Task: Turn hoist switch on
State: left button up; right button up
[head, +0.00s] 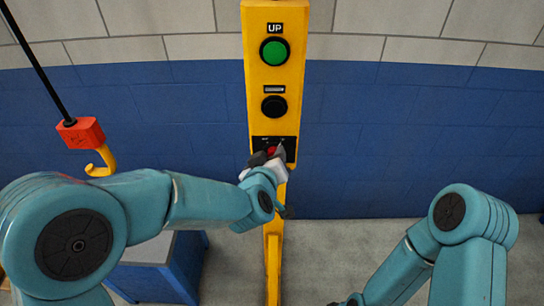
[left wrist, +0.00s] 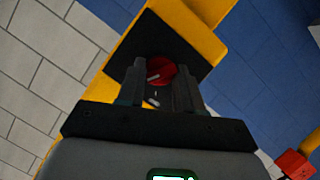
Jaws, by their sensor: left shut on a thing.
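The hoist switch is a red rotary knob (head: 271,151) on a black plate low on the yellow control panel (head: 260,85). My left gripper (head: 267,160) reaches it from below and in front. In the left wrist view the red knob (left wrist: 162,69) sits between the two dark fingers of my left gripper (left wrist: 159,84), which are shut on it. A pale mark shows on the knob, but its labels are too small to read. The fingers hide the knob's sides.
Above the switch are a black button (head: 274,107) and a green button (head: 274,51) under an UP label. A red hoist block with a yellow hook (head: 83,138) hangs at left. A blue cabinet (head: 150,278) stands below my left arm.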

pick_arm(q)
jog(key=o, duration=1)
jog(key=shift+b+v, duration=0.6)
jog(key=shift+v, duration=7.55)
jog(key=shift+r, duration=0.1)
